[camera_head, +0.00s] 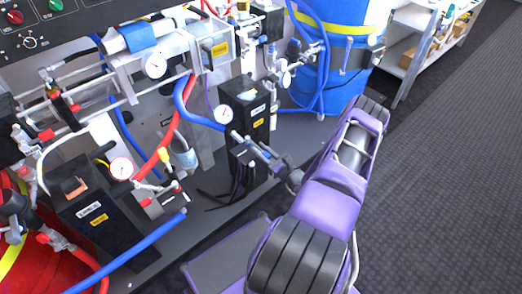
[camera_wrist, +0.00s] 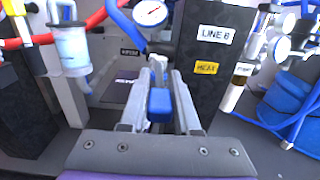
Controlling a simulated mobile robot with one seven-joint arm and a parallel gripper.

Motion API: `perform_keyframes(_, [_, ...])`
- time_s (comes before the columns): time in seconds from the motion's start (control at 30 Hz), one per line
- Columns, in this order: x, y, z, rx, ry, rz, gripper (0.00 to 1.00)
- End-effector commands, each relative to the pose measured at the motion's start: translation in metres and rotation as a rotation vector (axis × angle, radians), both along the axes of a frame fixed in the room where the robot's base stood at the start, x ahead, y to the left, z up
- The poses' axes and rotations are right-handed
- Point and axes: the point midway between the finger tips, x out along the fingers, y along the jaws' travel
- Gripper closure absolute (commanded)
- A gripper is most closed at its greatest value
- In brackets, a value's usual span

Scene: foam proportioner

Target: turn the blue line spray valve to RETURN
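The blue spray valve handle (camera_wrist: 160,102) points toward the wrist camera, between the two fingers of my gripper (camera_wrist: 160,92). The fingers are apart, one on each side of it; I cannot tell whether either touches. In the head view my gripper (camera_head: 268,160) reaches the valve beside the black box (camera_head: 250,98); the handle is mostly hidden there.
Another black box (camera_head: 100,215) with a red hose, a gauge (camera_head: 121,168) and a red-handled valve stands left. A blue drum (camera_head: 338,50) stands behind right. A clear-bowled filter (camera_wrist: 72,45) hangs left of my gripper. Open floor (camera_head: 445,190) lies to the right.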

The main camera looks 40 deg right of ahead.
Motion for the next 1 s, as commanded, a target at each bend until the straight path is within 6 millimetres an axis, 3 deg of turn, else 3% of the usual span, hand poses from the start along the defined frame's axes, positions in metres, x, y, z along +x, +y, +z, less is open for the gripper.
perform_keyframes(0.03, [-0.0001,0.0000,-0.0001,0.000,0.000,0.000,0.80])
perform_keyframes(0.13, [-0.0002,0.0001,-0.0001,0.000,0.000,0.000,0.98])
perform_keyframes(0.17, [-0.0002,0.0000,-0.0001,0.000,0.000,0.000,1.00])
perform_keyframes(1.0, [-0.0006,0.0000,-0.0004,0.000,0.001,0.000,1.00])
